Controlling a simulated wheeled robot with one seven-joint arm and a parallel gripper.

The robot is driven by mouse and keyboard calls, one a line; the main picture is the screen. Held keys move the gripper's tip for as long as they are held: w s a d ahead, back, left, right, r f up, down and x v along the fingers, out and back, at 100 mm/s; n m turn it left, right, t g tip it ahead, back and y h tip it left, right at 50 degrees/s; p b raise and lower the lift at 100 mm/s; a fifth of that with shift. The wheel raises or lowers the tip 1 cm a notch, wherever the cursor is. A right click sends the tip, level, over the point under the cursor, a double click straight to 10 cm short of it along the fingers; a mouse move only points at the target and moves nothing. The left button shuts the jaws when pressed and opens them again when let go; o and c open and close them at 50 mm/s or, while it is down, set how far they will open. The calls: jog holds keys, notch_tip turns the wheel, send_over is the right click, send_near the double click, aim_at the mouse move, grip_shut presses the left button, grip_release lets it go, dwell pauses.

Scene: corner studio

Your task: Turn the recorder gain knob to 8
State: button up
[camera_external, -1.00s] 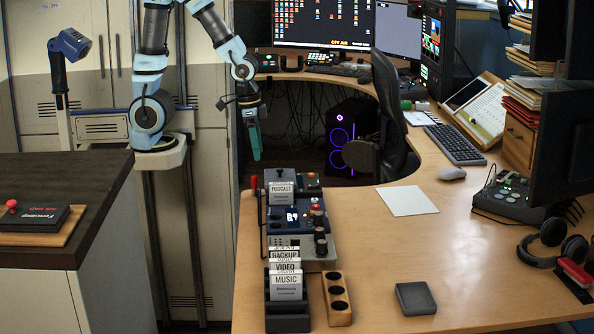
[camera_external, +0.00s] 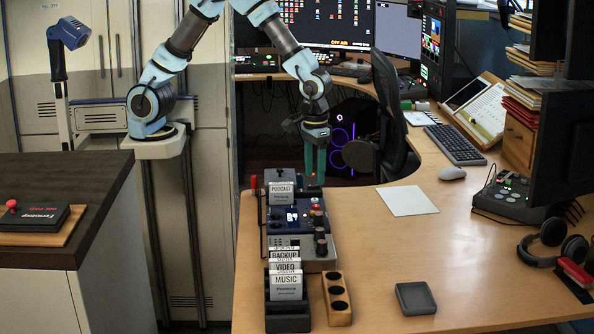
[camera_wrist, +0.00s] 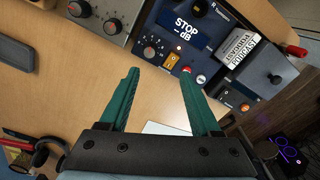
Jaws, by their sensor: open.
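The recorder is a blue unit with a lit display (camera_external: 292,214) near the desk's left edge. In the wrist view its display (camera_wrist: 187,24) reads "STOP -- dB". A small dark knob (camera_wrist: 150,52) with a tick scale shows beside it; its label and setting are too small to read. Two larger dark knobs (camera_wrist: 112,27) show further left, and also in the external view (camera_external: 320,242). My gripper (camera_external: 314,182) hangs above the desk's far edge, beyond the recorder and right of the PODCAST card. In the wrist view its teal fingers (camera_wrist: 160,76) are apart and empty, touching no knob.
A PODCAST card (camera_external: 282,192) stands behind the recorder; BACKUP, VIDEO and MUSIC cards (camera_external: 286,281) stand in front. A wooden block with holes (camera_external: 338,299) is beside them. White paper (camera_external: 408,201) lies to the right, with clear desk around. A chair (camera_external: 392,130) is behind.

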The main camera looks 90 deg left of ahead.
aim_at(319, 214)
jog(key=shift+n, duration=0.4)
jog(key=f+p, duration=0.1)
jog(key=f, duration=0.2)
jog(key=d+f, duration=0.1)
jog(key=f, duration=0.3)
jog(key=w+f+p, duration=0.1)
jog(key=f, duration=0.3)
jog(key=shift+d+f+p, duration=0.25)
jog(key=shift+d+p, duration=0.05)
grip_shut()
